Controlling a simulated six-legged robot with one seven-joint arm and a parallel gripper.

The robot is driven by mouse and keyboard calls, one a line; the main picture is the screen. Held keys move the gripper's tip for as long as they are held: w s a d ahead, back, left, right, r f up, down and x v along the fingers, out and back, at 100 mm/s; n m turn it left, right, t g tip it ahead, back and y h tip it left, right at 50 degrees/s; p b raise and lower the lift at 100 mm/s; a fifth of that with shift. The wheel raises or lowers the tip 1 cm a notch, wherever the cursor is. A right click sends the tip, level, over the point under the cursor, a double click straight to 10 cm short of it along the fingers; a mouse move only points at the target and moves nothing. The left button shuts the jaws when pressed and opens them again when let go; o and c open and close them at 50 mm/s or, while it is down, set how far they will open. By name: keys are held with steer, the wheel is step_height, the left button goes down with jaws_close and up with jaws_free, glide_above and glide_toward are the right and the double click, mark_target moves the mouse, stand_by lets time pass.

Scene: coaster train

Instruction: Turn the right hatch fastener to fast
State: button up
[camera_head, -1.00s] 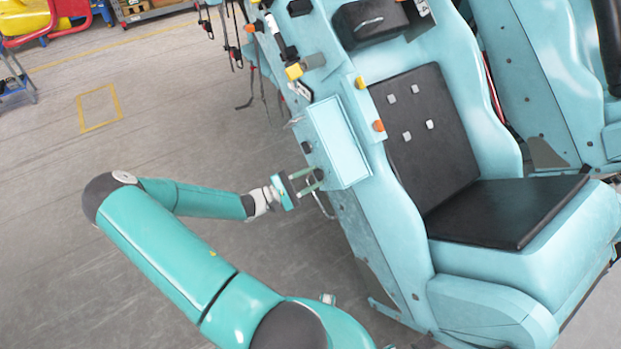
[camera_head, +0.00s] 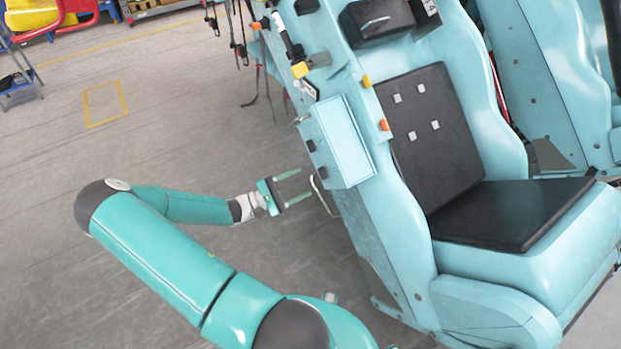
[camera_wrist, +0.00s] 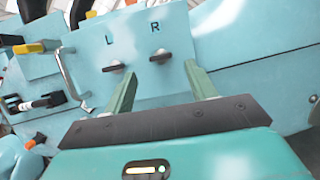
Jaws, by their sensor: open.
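The light blue hatch box (camera_head: 341,140) stands on the side of the coaster seat. Its face shows in the wrist view (camera_wrist: 135,40), with the letters L and R. The right hatch fastener (camera_wrist: 160,56), a small dark knob under the R, has its bar lying roughly crosswise. The left fastener (camera_wrist: 113,66) looks turned much the same way. My gripper (camera_head: 305,182) is open and empty, a short gap off the box face. In the wrist view its fingertips (camera_wrist: 161,70) lie either side of the right fastener, not touching it.
A bent metal handle (camera_wrist: 72,80) is left of the letters in the wrist view. The black-padded seat (camera_head: 430,130) is right of the box. Straps (camera_head: 240,50) hang at the top. The floor (camera_head: 170,150) left of the box is clear.

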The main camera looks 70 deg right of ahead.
steer(key=v, duration=0.8)
steer(key=shift+w, duration=0.1)
steer(key=w+a+r+t+y, duration=0.3)
steer(key=w+a+r+t, duration=0.15)
steer(key=a, duration=0.25)
steer(key=w+a+r+t+y, duration=0.3)
steer(key=a+r+t, duration=0.15)
steer(key=a, duration=0.25)
steer(key=w+a+r+t+y, duration=0.2)
steer(key=w+a+r+t, duration=0.1)
steer(key=a+r, duration=0.3)
steer(key=s+a+r+n+t+y, duration=0.1)
steer(key=s+a+r+t+y, duration=0.1)
steer(key=a+r+t, duration=0.3)
steer(key=s+a+r+n+t+y, duration=0.1)
steer(key=s+a+r+t, duration=0.1)
steer(key=a+r+t, duration=0.4)
steer(key=a+r, duration=0.5)
steer(key=a, duration=0.3)
steer(key=shift+a+r+y, duration=0.2)
steer(key=shift+r+y, duration=0.2)
